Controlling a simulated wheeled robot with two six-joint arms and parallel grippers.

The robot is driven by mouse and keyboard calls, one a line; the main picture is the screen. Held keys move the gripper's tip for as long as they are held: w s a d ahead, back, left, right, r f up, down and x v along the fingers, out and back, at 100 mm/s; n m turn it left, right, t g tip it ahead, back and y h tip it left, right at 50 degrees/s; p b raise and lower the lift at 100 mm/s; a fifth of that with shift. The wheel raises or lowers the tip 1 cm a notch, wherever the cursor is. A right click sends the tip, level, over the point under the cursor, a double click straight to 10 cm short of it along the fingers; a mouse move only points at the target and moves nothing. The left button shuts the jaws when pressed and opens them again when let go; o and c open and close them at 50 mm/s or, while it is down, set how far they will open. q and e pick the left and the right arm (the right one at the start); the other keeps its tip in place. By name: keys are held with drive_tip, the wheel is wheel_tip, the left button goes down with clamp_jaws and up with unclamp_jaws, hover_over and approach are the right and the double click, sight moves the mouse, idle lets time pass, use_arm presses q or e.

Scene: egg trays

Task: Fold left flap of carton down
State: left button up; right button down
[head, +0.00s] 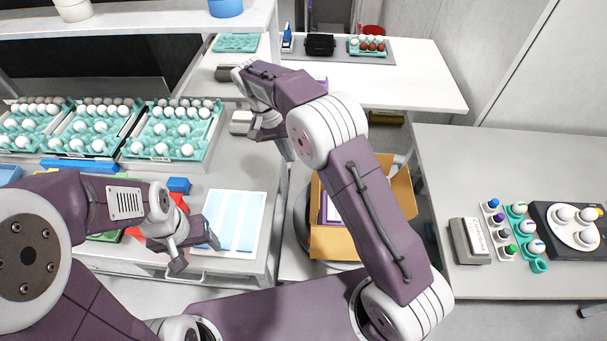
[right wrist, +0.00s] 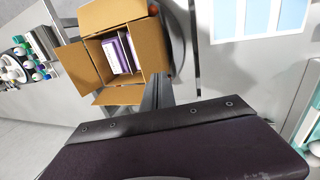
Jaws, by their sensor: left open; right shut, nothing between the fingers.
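The open brown carton (head: 335,240) stands in the gap between the tables, partly hidden behind my right arm in the head view. Purple-and-white boxes (right wrist: 122,52) lie inside it. In the right wrist view, flaps spread outward on the carton's left (right wrist: 75,66) and bottom (right wrist: 120,96) sides. The flap on the side by the left table (right wrist: 155,42) looks raised; its exact angle is unclear. My right gripper (head: 276,138) is shut and empty, up and left of the carton. My left gripper (head: 196,256) is open and empty over the left table, apart from the carton.
Teal egg trays (head: 150,155) and a blue-and-white striped sheet (head: 240,215) lie on the left table. The right table (head: 480,170) holds a grey box (head: 468,242), egg cups and a black device (head: 560,242). A far table (head: 420,75) stands behind.

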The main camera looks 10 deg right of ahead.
drive_tip(key=p, duration=0.2)
hover_over(316, 187)
drive_tip(key=a, duration=0.1)
wheel_tip(316, 187, down, 11)
drive_tip(key=shift+a, duration=0.15)
